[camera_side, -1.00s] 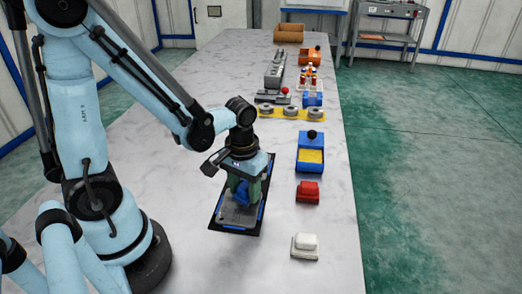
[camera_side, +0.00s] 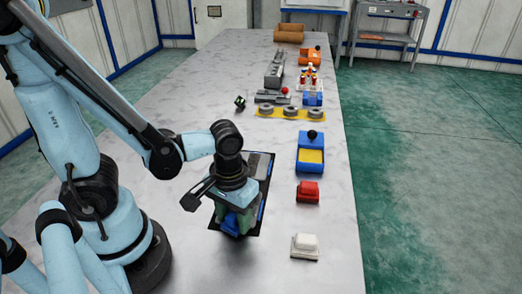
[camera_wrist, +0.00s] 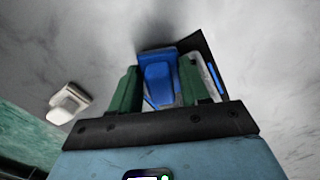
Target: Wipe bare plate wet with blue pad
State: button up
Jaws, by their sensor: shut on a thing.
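My gripper (camera_side: 234,222) has green fingers and is shut on the blue pad (camera_side: 231,223). In the wrist view the blue pad (camera_wrist: 159,75) sits between the two fingers (camera_wrist: 160,88). The bare plate (camera_side: 258,167) is grey, with a black surround and blue edge strips. It lies on the table, and its far end shows behind my gripper. The pad is over the plate's near end; I cannot tell whether it touches. My gripper hides much of the plate. Any wetness on it cannot be made out.
To the right stand a white block (camera_side: 305,245), a red block (camera_side: 308,191) and a blue box with a yellow top (camera_side: 310,155). A yellow strip with grey rings (camera_side: 290,113) and a small dark green cube (camera_side: 240,101) lie farther back. The near table is clear.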

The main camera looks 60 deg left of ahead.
aim_at(228, 213)
jog(key=shift+s+a+r, duration=0.1)
jog(key=shift+s+a, duration=0.3)
jog(key=shift+w+a, duration=3.9)
jog(key=shift+a, duration=0.05)
jog(key=s+d, duration=0.3)
jog(key=shift+s+d, duration=0.2)
jog(key=shift+d, duration=0.05)
jog(key=shift+s+d, duration=2.15)
notch_tip(228, 213, up, 2)
jog(key=shift+s, duration=0.15)
jog(key=shift+r, duration=3)
